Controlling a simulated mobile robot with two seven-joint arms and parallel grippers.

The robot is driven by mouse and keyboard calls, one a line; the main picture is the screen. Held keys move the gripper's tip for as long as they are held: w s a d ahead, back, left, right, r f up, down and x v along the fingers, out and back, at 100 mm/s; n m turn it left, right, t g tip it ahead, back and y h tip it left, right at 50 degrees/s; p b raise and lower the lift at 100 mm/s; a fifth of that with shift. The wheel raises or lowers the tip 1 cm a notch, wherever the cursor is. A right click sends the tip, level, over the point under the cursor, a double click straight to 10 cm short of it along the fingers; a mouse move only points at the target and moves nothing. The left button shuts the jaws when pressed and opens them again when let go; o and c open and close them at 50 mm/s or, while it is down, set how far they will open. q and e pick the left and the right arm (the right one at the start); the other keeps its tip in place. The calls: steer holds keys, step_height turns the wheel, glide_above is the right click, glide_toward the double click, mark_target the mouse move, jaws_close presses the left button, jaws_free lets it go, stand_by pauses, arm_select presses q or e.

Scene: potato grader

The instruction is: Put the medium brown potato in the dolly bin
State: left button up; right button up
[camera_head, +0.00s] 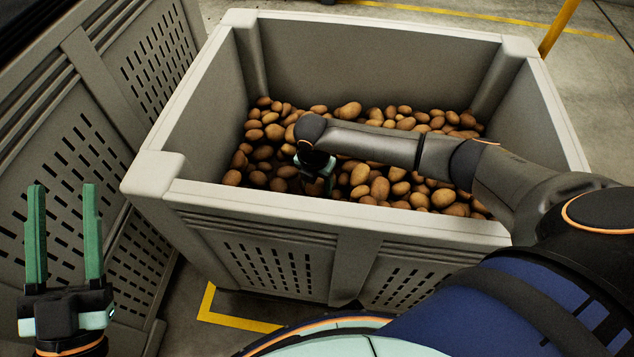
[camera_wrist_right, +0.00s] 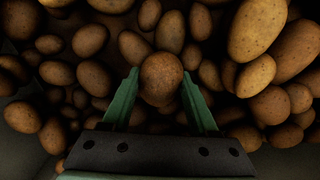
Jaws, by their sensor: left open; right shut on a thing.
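The dolly bin (camera_head: 330,220) is a large grey crate with slotted walls, and many brown potatoes lie in it. My right arm reaches over the bin's right side, and my right gripper (camera_head: 318,178) is down inside the bin, low over the potatoes. In the right wrist view my right gripper (camera_wrist_right: 161,98) has its green fingers on either side of a round brown potato (camera_wrist_right: 161,76), shut on it. Other potatoes lie close around and beneath it. My left gripper (camera_head: 64,235) is open and empty at the lower left, outside the bin.
Another grey slotted crate (camera_head: 75,130) stands to the left of the bin. A yellow post (camera_head: 558,27) stands behind the bin at the right. Yellow lines (camera_head: 228,318) mark the concrete floor. The bin's raised walls surround my right gripper.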

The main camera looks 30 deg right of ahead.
mark_target(315, 186)
steer(key=shift+f, duration=0.1)
steer(key=o, duration=1.4)
steer(key=shift+r, duration=0.35)
steer(key=r, duration=0.2)
steer(key=r+p, duration=0.2)
steer(key=r, duration=0.1)
steer(key=shift+s+a+r, duration=0.2)
steer(key=shift+a+r, duration=0.05)
steer(key=shift+r, duration=0.05)
arm_select(q)
step_height(315, 186, down, 23)
steer(key=a+n+g+y+p, duration=0.1)
steer(key=n+g+y+p, duration=0.1)
steer(key=n+g+y, duration=0.3)
steer(key=g+y, duration=0.1)
steer(key=g, duration=0.3)
steer(key=shift+a+f+n+y, duration=0.15)
steer(key=shift+f+n+y, duration=0.05)
steer(key=shift+n+y, duration=0.1)
arm_select(e)
steer(key=r, duration=0.6)
steer(key=shift+s+a, duration=0.25)
steer(key=shift+a, duration=0.05)
arm_select(q)
steer(key=shift+w, duration=0.1)
